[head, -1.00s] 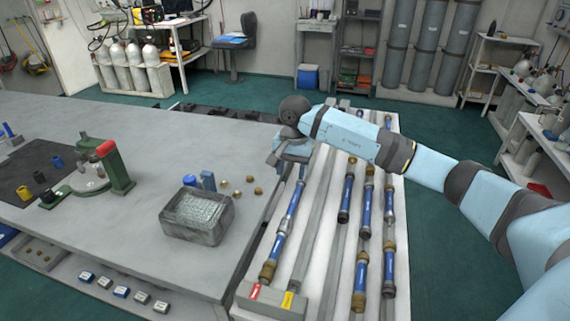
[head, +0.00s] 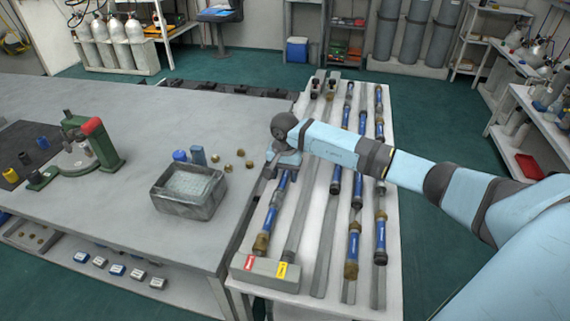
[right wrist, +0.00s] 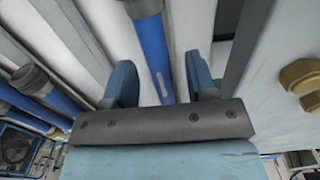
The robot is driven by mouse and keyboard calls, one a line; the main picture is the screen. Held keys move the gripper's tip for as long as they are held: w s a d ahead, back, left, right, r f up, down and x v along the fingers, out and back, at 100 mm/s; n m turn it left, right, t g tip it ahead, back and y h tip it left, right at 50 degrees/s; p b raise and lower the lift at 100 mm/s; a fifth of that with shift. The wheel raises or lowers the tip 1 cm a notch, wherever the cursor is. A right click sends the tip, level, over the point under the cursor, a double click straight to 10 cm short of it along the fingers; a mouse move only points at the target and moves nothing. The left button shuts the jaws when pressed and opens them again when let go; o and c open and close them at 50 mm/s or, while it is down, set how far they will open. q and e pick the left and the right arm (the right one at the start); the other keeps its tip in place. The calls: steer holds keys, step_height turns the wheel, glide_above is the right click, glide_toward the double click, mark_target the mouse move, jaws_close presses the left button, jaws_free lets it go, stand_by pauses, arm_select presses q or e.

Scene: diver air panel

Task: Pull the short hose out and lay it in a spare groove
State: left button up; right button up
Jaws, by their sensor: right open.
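A blue hose (head: 270,217) with a brass end lies in the leftmost groove of the rack (head: 309,246). My right gripper (head: 284,172) is over the far part of this hose and hides its far end. In the right wrist view the right gripper (right wrist: 160,82) is open. Its two fingers stand on either side of a blue hose (right wrist: 153,50), with gaps to it. Several other blue hoses, such as one (head: 380,232) at the right, lie in grooves farther right. The second groove (head: 297,222) looks empty along its visible length. My left gripper is out of view.
A grey end block (head: 265,272) with red and yellow labels closes the rack's near left end. The workbench left of the rack holds a grey bin (head: 188,193), small brass fittings (head: 239,153) and a green stand (head: 100,150). My right arm spans the rack.

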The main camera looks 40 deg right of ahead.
steer(key=shift+f, duration=0.2)
jaws_close()
steer(key=shift+d, duration=0.1)
steer(key=shift+w, duration=0.15)
steer(key=shift+w+d, duration=0.1)
steer(key=shift+d, duration=0.05)
steer(key=shift+w+d+b, duration=0.7)
steer(key=shift+d+b, duration=0.2)
steer(key=shift+b, duration=0.1)
steer(key=shift+w+d, duration=0.15)
